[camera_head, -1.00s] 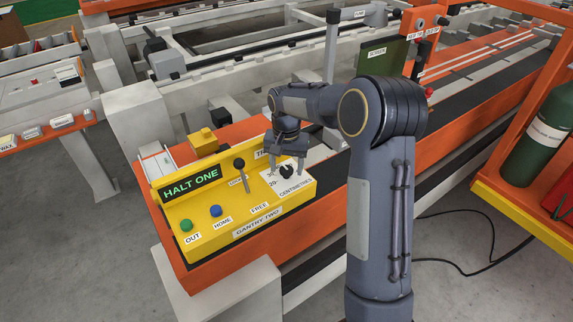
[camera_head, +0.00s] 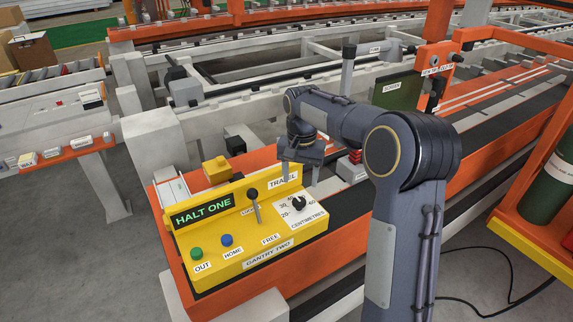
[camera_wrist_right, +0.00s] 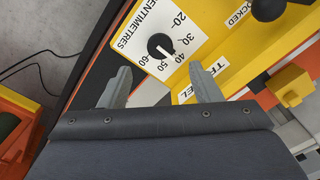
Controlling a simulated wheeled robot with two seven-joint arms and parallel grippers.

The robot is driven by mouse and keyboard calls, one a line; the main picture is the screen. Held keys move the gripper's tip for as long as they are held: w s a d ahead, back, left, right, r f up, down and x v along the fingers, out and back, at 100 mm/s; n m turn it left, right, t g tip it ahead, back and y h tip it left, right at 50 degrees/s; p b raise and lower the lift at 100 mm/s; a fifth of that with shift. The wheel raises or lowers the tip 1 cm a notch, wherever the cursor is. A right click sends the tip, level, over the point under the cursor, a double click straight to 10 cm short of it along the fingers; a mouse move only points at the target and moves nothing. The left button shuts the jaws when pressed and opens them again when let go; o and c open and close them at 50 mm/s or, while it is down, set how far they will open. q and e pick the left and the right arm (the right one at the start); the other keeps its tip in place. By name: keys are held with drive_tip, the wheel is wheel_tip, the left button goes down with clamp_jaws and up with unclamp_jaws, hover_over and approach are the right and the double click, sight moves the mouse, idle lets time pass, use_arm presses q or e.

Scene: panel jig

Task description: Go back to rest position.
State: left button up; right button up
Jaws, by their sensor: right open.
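My right gripper (camera_head: 300,172) is open and empty above the back right part of the yellow control box (camera_head: 228,270). In the right wrist view its two fingers (camera_wrist_right: 160,88) stand apart, with the black dial knob (camera_wrist_right: 160,46) showing between and beyond them. The knob (camera_head: 299,203) sits on a white scale marked in centimetres, and the fingers are clear of it. The box also bears a display reading HALT ONE (camera_head: 202,209), a black lever (camera_head: 254,200), a green button (camera_head: 196,253) and a blue button (camera_head: 227,240). My left gripper is not in view.
The box stands on an orange beam (camera_head: 325,240) of the jig. A yellow block (camera_head: 217,168) is behind the display. A grey post (camera_head: 347,75) and a dark green screen (camera_head: 394,98) stand behind my right arm. A green cylinder (camera_head: 550,185) stands at the right.

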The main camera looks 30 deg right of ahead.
drive_tip(key=s+a+r+n+t+y, duration=0.1)
drive_tip(key=s+a+r+n+t, duration=0.15)
drive_tip(key=s, duration=0.55)
drive_tip(key=s+a+r+n+t+y, duration=0.1)
drive_tip(key=s+a+r+y, duration=0.15)
drive_tip(key=s, duration=0.65)
drive_tip(key=s+a+f+n+t, duration=0.1)
drive_tip(key=s+a+f, duration=0.1)
drive_tip(key=s, duration=0.4)
drive_tip(key=s+a+f+n+t, duration=0.1)
drive_tip(key=s+a+f+n, duration=0.1)
drive_tip(key=s+a, duration=0.2)
drive_tip(key=shift+s+a+f, duration=0.2)
drive_tip(key=shift+s+f, duration=0.05)
drive_tip(key=shift+s, duration=0.9)
